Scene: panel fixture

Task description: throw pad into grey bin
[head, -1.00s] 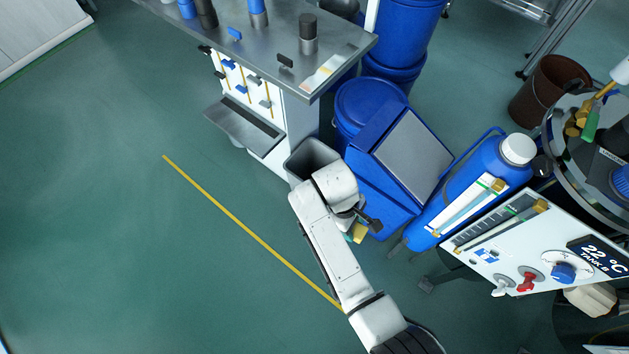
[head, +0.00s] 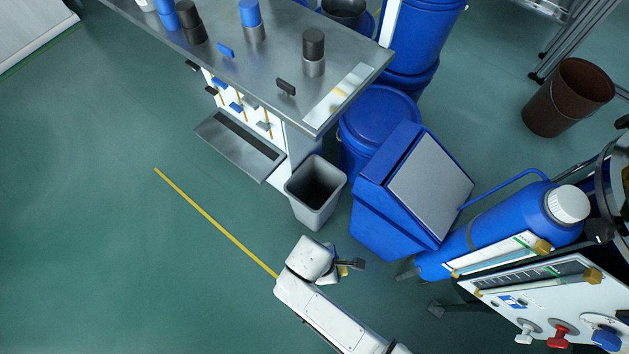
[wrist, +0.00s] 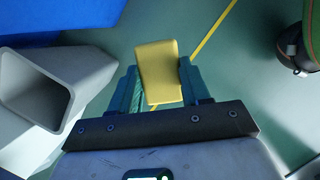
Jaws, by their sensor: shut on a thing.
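The yellow pad (wrist: 158,72) is held between the fingers of my gripper (wrist: 158,88) in the wrist view, clear above the green floor. In the head view my gripper (head: 345,268) is mostly hidden behind my white wrist, and only a bit of yellow shows at it. The grey bin (head: 317,192) stands on the floor beside the workbench, open at the top. Its inside looks dark and empty. My gripper is in front of the bin and apart from it. The grey bin also shows at the left of the wrist view (wrist: 85,75).
A blue bin with a grey lid (head: 430,180) stands right of the grey bin. A metal-topped workbench (head: 230,60) is behind it. A blue bottle (head: 510,230) and a control panel (head: 560,300) are at the right. A brown bucket (head: 568,97) stands farther back. The floor at left is clear.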

